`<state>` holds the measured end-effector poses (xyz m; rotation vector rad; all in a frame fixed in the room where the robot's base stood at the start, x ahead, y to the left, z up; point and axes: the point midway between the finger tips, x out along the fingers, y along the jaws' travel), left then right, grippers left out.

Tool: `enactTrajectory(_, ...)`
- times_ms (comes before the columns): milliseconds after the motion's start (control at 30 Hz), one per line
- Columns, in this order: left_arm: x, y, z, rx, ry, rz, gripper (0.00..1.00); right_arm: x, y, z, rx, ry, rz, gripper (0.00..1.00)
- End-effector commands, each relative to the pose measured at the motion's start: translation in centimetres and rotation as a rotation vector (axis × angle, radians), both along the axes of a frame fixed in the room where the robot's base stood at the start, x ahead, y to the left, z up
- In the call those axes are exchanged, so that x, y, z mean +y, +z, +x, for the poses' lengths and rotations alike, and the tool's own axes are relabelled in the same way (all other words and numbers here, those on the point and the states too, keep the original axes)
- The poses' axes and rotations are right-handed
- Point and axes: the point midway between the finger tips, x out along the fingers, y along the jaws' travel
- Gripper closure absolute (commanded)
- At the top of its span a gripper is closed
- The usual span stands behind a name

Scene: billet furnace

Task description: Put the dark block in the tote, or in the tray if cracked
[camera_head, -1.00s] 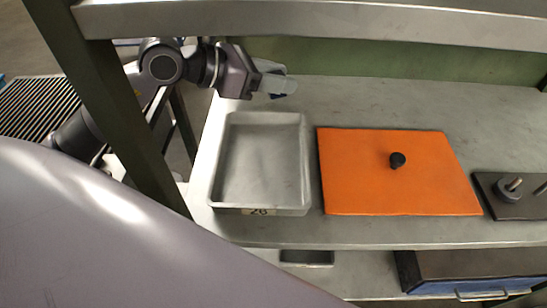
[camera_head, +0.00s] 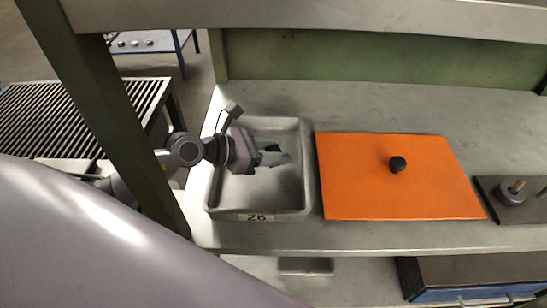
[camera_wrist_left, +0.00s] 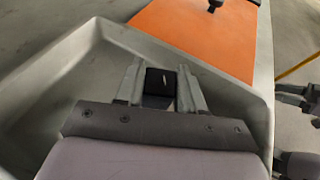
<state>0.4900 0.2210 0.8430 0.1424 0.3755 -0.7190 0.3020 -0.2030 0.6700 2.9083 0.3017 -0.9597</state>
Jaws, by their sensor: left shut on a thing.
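My left gripper (camera_head: 280,158) is over the grey metal tray (camera_head: 308,180), which has a label with a number on its front. In the left wrist view the gripper (camera_wrist_left: 160,88) is shut on the dark block (camera_wrist_left: 158,82), which sits between its two fingers. A short pale line shows on the block's face; I cannot tell whether it is a crack. The tray's wall (camera_wrist_left: 125,35) surrounds the fingers in that view. I cannot tell how high the block is above the tray floor. I cannot make out a tote for certain.
An orange plate (camera_head: 360,180) with a black knob (camera_head: 397,164) lies right of the tray. A dark plate with pegs (camera_head: 512,192) is further right. A green post (camera_head: 125,120) and an upper shelf edge (camera_head: 300,16) frame the bench. A blue box (camera_head: 475,290) is below.

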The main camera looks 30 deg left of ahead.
Motion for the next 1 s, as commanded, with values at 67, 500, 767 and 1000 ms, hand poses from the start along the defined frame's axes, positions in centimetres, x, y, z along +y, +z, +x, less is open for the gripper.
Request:
enactTrajectory(67,0.0,-1.3,0.0,-0.001,0.002,-0.002,1.00,0.0,-0.6,0.0,0.002,-0.001,0.001,0.57)
enactTrajectory(500,0.0,-2.2,0.1,-0.004,0.001,-0.001,1.00,0.1,-0.5,0.1,-0.002,-0.001,0.005,0.57)
enactTrajectory(767,0.0,-2.2,0.0,-0.001,0.001,0.000,0.36,0.2,-0.4,0.1,-0.001,-0.001,0.006,0.57)
enactTrajectory(1000,0.0,-1.8,0.0,-0.002,0.001,0.000,0.36,0.2,0.0,0.1,-0.001,0.001,0.006,0.57)
